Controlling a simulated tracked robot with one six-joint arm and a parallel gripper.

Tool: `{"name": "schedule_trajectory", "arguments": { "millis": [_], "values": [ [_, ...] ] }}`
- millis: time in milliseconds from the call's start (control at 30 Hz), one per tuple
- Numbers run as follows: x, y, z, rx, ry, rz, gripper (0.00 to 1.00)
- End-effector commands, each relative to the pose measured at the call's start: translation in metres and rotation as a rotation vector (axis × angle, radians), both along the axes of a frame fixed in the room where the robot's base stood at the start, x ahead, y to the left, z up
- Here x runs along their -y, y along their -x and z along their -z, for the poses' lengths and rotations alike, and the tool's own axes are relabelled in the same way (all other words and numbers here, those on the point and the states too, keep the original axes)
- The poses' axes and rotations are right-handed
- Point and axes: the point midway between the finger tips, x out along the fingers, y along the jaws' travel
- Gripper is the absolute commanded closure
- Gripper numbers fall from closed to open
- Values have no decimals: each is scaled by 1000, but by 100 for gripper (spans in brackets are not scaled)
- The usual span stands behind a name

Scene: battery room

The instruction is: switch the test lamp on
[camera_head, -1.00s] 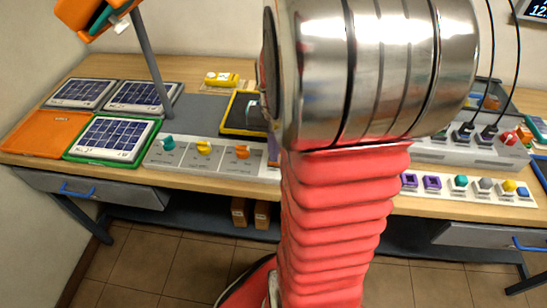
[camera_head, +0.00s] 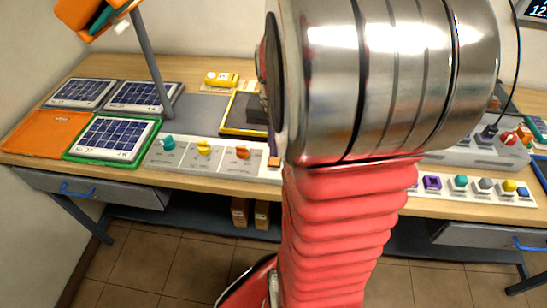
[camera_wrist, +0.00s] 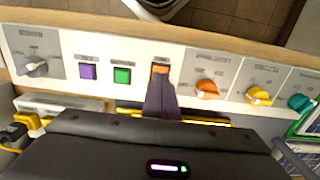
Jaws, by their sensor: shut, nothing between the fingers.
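A white control panel (camera_wrist: 140,55) spans the wrist view. It carries a grey knob (camera_wrist: 36,66), a purple button (camera_wrist: 88,72), a green button (camera_wrist: 122,76) and a small orange control (camera_wrist: 160,70). My gripper (camera_wrist: 160,88) is shut and empty, its dark fingertips over the lower part of the orange control; I cannot tell whether they touch it. In the head view the orange control (camera_head: 274,161) shows beside my arm, which hides much of the panel. An orange lamp-like head (camera_head: 92,16) stands on a grey pole; I see no clear glow.
Orange (camera_wrist: 207,88), yellow (camera_wrist: 258,96) and teal (camera_wrist: 300,102) knobs sit beside the orange control. In the head view, solar panels (camera_head: 113,138) lie at the left of the bench. A yellow-edged black tray (camera_head: 235,118) lies behind the panel.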

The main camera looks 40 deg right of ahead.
Motion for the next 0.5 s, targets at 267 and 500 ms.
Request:
{"name": "schedule_trajectory", "arguments": {
  "millis": [267,500],
  "values": [
    [0,0,-16,0,0,0,100],
    [0,0,-30,1,1,0,100]
  ]
}}
